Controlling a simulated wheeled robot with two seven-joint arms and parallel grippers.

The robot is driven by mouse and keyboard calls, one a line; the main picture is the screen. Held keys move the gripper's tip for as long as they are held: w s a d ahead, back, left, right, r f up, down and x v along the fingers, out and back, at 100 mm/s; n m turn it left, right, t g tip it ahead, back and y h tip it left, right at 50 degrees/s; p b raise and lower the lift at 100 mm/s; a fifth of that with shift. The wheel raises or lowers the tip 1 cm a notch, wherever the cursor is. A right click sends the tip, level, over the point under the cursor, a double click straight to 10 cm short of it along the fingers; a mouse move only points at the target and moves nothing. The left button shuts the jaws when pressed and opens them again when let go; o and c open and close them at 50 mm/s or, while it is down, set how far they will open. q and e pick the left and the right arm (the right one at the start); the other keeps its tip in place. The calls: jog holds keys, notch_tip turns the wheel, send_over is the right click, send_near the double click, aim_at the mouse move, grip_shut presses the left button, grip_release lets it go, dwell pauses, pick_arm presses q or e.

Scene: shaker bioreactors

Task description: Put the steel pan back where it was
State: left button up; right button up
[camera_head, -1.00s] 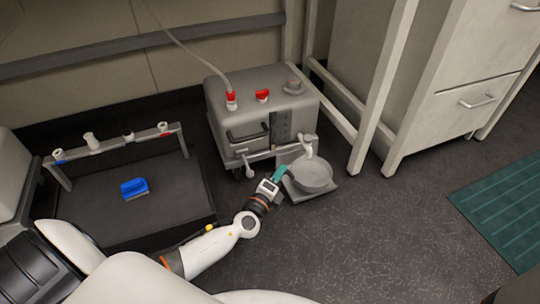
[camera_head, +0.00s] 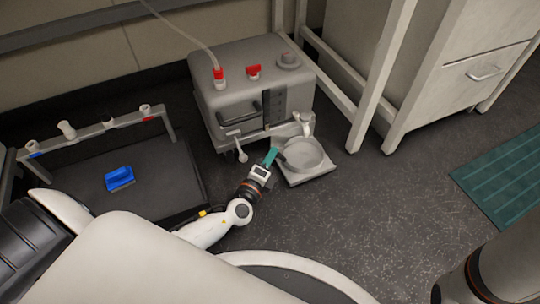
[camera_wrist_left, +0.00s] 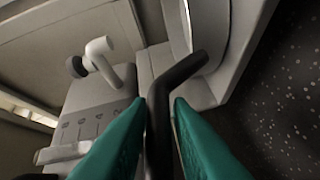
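The steel pan (camera_head: 303,154) is a round, shallow grey dish, upright over the pale square plate (camera_head: 310,178) at the front of the grey steel machine. I cannot tell for sure whether it rests fully on the plate. My left gripper (camera_head: 271,157) reaches the pan's left side with its teal fingers. In the left wrist view, the pan's dark bent handle (camera_wrist_left: 178,84) runs between the fingers, which close narrowly around it; the pan's curved wall shows at the top right. My right gripper is out of view.
The machine (camera_head: 255,90) has a spout (camera_head: 306,122) above the plate's back edge and a lever (camera_head: 240,150) at the left. A blue brush (camera_head: 119,178) lies on a dark platform with a rail at left. A white frame leg stands at right.

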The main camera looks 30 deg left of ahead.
pick_arm(q)
jog(key=shift+o, duration=1.3)
jog(key=shift+r, duration=0.2)
jog(key=s+p, duration=0.4)
jog(key=s, duration=0.8)
jog(key=shift+d, duration=0.25)
